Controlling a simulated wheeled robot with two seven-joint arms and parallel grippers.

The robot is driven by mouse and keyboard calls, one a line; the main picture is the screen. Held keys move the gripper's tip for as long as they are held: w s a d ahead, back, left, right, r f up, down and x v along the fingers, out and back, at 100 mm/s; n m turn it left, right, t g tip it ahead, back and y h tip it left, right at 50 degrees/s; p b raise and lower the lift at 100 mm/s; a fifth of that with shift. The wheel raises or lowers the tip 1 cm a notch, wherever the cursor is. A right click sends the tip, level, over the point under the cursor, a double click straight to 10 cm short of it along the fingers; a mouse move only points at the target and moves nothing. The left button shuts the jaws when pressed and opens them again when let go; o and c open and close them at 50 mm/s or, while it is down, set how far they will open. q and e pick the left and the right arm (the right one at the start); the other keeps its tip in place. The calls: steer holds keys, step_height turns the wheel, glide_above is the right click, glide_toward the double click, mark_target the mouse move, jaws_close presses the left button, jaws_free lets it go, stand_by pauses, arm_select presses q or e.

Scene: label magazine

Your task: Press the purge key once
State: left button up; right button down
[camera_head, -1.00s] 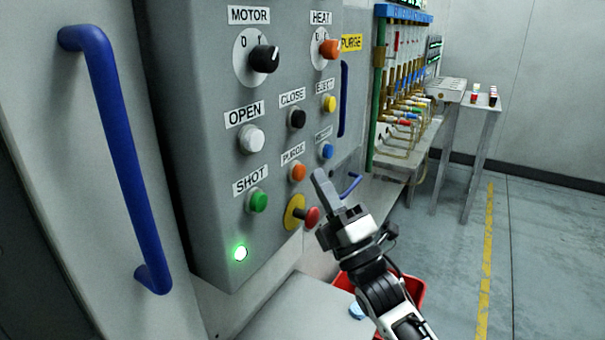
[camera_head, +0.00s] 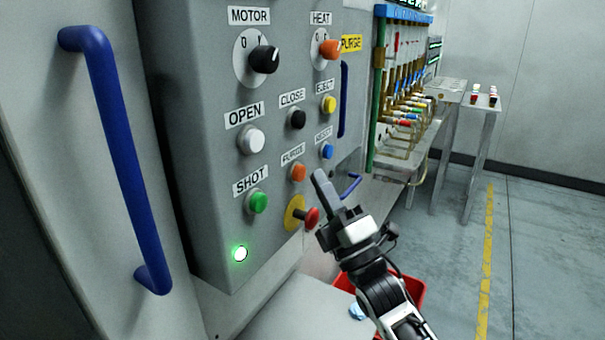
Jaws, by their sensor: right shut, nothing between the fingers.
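The purge key is an orange round button (camera_head: 298,172) under a white PURGE label (camera_head: 292,154) on the grey control panel (camera_head: 200,110). My right gripper (camera_head: 319,177) is shut and empty. Its fingertips are just right of the orange button in the picture; a small gap shows between them, and whether they touch in depth I cannot tell. The button is not covered. My left gripper is not in view.
Around it are the green SHOT button (camera_head: 257,201), the blue button (camera_head: 327,151), the black CLOSE button (camera_head: 297,118) and a red mushroom knob (camera_head: 312,216) on a yellow plate. A blue handle (camera_head: 118,160) stands left. A red bin (camera_head: 419,292) is below.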

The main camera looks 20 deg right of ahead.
stand_by(0.8)
steer(key=shift+w+a, duration=0.3)
steer(key=shift+w, duration=0.05)
steer(key=shift+w+a, duration=0.25)
steer(key=shift+w, duration=0.1)
stand_by(0.8)
steer(key=shift+s+d, duration=0.5)
steer(key=shift+s, duration=0.2)
steer(key=s+d, duration=0.1)
steer(key=s, duration=0.1)
steer(key=s+d, duration=0.2)
steer(key=shift+p, duration=0.4)
stand_by(0.8)
